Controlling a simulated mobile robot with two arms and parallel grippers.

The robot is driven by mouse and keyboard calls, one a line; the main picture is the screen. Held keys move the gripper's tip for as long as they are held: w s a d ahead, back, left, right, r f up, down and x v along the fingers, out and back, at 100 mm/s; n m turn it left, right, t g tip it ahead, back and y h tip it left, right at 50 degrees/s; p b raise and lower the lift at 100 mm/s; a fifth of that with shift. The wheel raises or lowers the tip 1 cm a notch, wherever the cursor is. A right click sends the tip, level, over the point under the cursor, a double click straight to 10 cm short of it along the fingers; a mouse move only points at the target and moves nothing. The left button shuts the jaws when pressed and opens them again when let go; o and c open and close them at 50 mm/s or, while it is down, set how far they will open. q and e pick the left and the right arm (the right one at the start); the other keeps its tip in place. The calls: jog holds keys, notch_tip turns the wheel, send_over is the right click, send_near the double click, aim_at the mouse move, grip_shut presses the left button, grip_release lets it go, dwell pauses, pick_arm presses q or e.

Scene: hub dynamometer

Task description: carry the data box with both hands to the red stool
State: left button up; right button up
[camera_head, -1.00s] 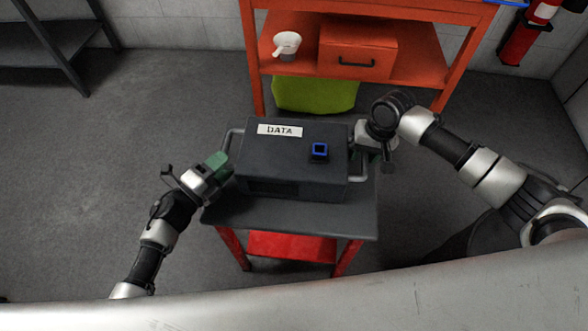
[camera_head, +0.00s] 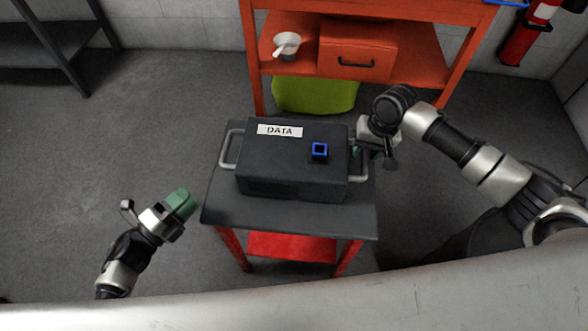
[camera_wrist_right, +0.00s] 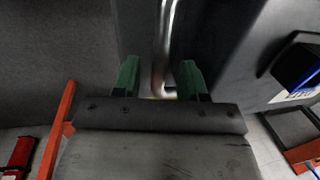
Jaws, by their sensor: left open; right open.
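The data box (camera_head: 290,175) is dark grey with a white DATA label and a blue square fitting on top. It sits on the grey top of the red stool (camera_head: 225,212). A metal handle shows at each end. My left gripper (camera_head: 182,203) is open and empty, off the stool's left edge and clear of the left handle (camera_head: 228,150). My right gripper (camera_head: 358,150) is at the box's right end. In the right wrist view its open green fingers (camera_wrist_right: 157,78) stand on either side of the right handle (camera_wrist_right: 168,45).
An orange shelf unit (camera_head: 420,75) stands behind the stool, with a white cup (camera_head: 286,45) and an orange drawer box (camera_head: 357,50). A green-yellow object (camera_head: 315,95) is under it. A dark rack (camera_head: 45,45) is far left; the floor at left is clear.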

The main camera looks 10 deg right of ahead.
notch_tip(320, 180, up, 10)
jog(key=d, duration=0.2)
jog(key=shift+s+r, duration=0.2)
jog(key=shift+r, duration=0.05)
jog(key=shift+a, duration=0.1)
